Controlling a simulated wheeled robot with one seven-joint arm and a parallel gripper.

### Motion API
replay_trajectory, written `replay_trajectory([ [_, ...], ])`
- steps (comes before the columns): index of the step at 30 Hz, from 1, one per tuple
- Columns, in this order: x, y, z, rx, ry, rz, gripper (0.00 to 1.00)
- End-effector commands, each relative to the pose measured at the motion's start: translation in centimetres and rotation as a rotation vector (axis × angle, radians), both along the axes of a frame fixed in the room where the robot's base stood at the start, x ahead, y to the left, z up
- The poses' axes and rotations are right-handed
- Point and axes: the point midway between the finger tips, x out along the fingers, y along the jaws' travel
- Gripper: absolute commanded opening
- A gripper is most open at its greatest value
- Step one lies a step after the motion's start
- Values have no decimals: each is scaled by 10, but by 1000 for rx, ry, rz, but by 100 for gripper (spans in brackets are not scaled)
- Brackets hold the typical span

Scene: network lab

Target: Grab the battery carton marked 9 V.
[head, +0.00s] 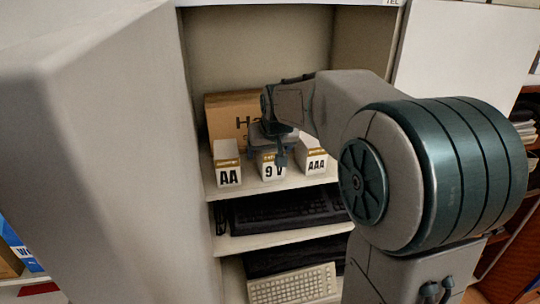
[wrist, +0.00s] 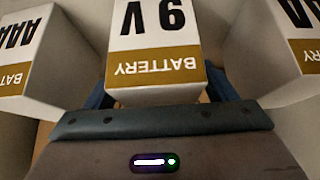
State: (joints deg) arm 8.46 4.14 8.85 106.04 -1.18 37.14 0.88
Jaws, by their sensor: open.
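The 9 V battery carton (head: 271,168) is white with a gold band and stands on the upper shelf, between two similar cartons. In the wrist view the 9 V carton (wrist: 155,45) is upside down in the picture, at the top middle. My gripper (head: 272,150) is above and at this carton, partly hiding its top in the head view. The gripper's fingers (wrist: 160,98) show as blue parts at either side of the carton in the wrist view. They are open; whether they touch it I cannot tell.
The AA carton (head: 228,166) stands close on the left and the AAA carton (head: 312,157) close on the right. A brown cardboard box (head: 226,111) is behind. Keyboards (head: 290,286) lie on lower shelves. A pale cabinet panel (head: 100,140) borders the left.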

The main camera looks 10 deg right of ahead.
Motion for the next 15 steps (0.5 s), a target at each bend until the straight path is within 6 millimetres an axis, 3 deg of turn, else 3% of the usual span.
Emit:
replay_trajectory([
  [5,0,0,0,0,0,0,78],
  [11,0,0,0,0,0,0,24],
  [15,0,0,1,-1,-1,-1,24],
])
